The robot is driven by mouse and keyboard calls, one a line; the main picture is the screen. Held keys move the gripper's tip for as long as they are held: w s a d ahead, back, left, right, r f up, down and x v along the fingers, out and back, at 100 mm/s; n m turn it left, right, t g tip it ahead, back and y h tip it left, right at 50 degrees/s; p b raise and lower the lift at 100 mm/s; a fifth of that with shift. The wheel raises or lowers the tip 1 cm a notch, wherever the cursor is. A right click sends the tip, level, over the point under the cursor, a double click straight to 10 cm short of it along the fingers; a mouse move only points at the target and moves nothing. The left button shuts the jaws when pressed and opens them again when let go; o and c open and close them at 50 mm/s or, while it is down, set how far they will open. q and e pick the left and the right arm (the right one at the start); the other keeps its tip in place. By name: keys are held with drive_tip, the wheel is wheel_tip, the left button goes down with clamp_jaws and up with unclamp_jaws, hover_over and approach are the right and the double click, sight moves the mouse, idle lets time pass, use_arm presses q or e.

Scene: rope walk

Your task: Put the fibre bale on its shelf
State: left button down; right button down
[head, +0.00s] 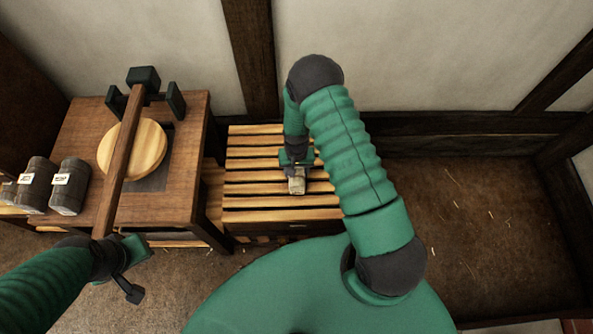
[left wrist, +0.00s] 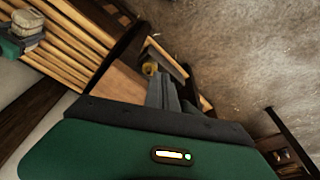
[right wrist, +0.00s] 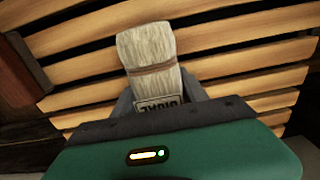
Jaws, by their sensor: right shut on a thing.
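The fibre bale (right wrist: 146,48) is a small pale, straw-coloured block with a tie band and a dark lettered label. My right gripper (head: 297,178) is shut on it, with a finger on each side of its label end in the right wrist view. The bale is over the slatted wooden shelf (head: 250,189); I cannot tell whether it touches the slats. It also shows at the upper left of the left wrist view (left wrist: 27,22). My left gripper (head: 131,292) is empty, its fingers close together, in front of the wooden table.
The wooden table (head: 170,205) left of the shelf carries a round wooden disc (head: 150,147), a long wooden bar (head: 122,150) across it and dark labelled canisters (head: 70,187). A wall stands behind. The floor (head: 480,220) on the right is open.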

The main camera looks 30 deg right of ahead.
drive_tip(key=c, duration=0.7)
unclamp_jaws()
drive_tip(key=shift+o, duration=0.4)
